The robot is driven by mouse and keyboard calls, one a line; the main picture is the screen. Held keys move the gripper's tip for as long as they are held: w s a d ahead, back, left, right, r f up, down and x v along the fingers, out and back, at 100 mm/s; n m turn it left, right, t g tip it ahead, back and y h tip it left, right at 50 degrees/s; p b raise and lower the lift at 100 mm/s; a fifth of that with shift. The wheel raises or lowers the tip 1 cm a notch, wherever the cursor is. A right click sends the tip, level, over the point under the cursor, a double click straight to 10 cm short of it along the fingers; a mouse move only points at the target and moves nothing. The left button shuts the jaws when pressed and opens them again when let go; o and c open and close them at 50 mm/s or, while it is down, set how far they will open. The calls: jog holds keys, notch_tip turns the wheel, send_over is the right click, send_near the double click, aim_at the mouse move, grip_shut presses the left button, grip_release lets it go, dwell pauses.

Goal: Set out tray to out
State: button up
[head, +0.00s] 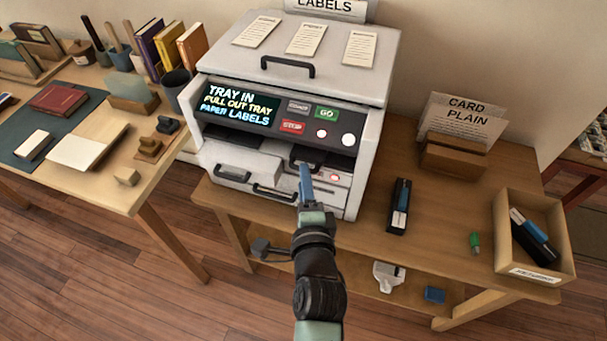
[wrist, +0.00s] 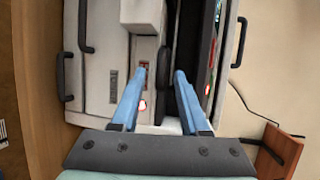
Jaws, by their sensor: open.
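The light grey label machine (head: 345,95) stands on the wooden table. Its display (head: 237,104) reads "TRAY IN", "PULL OUT TRAY", "PAPER LABELS". Below the panel are a dark slot and pale drawer fronts (head: 240,160) with dark handles; the drawers look pushed in. One low handle (head: 273,194) is left of my gripper, and another dark handle (head: 300,160) is just behind its tips. My gripper (head: 305,170), with blue fingers, is open at the machine's lower right front. In the wrist view the fingers (wrist: 160,75) are apart, with a dark bar (wrist: 163,55) between or beyond them; contact is unclear.
A dark stapler-like object (head: 400,207), a green item (head: 475,243) and an open box (head: 503,225) holding tools are to the right. A card holder (head: 455,157) stands behind. A desk (head: 130,175) with books is left.

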jog(key=shift+x, duration=1.1)
grip_shut()
dwell(0.7)
